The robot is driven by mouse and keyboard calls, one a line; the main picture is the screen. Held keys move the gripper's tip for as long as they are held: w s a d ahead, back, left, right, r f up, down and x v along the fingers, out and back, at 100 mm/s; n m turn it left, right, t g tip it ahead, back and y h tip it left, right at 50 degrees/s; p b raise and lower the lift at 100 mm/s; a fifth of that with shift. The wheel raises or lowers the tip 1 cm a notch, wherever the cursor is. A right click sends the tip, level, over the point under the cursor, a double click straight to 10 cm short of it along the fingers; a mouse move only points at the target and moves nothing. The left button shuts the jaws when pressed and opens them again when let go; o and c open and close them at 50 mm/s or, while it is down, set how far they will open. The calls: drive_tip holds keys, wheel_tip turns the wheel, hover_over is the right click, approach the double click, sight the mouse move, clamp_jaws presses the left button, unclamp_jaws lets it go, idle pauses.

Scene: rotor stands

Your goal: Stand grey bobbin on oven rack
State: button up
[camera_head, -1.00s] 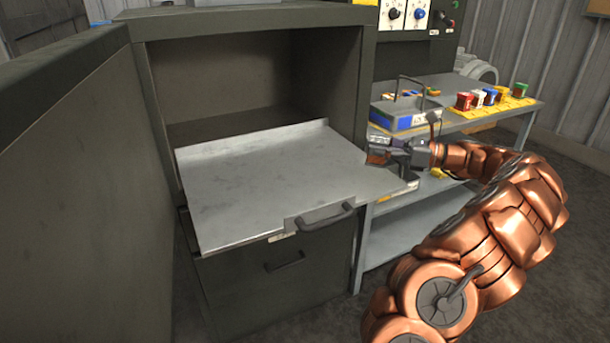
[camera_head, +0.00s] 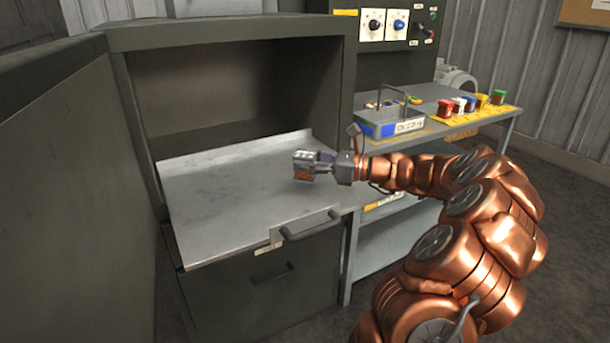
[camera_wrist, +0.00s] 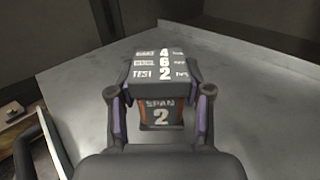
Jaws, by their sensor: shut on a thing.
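The grey bobbin (camera_wrist: 163,72) is between my gripper's fingers in the wrist view, with a grey labelled top, a face marked "SPAN 2" and a copper-brown part below. In the head view the bobbin (camera_head: 304,160) shows small, held upright at the fingertips. My gripper (camera_head: 316,164) is shut on it, over the right part of the oven rack. The oven rack (camera_head: 215,195) is a flat metal tray pulled out of the open oven, with a handle at its front. I cannot tell whether the bobbin's underside touches the rack.
The open oven door (camera_head: 75,170) stands at the left. The bench (camera_head: 440,130) at the right holds a toolbox-like tray (camera_head: 395,122) and several coloured bobbins (camera_head: 470,104) on a yellow strip. The rack is otherwise bare.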

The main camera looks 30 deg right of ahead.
sight(315, 176)
drive_tip(key=shift+w+a+f, duration=0.1)
drive_tip(key=shift+a+f, duration=0.15)
drive_tip(key=shift+a, duration=0.1)
drive_tip(key=shift+d+f+b, duration=0.1)
drive_tip(key=shift+f+b, duration=0.3)
drive_tip(key=shift+f, duration=1.1)
drive_tip(key=shift+f, duration=0.2)
drive_tip(key=o, duration=1.4)
drive_tip(key=shift+f, duration=0.1)
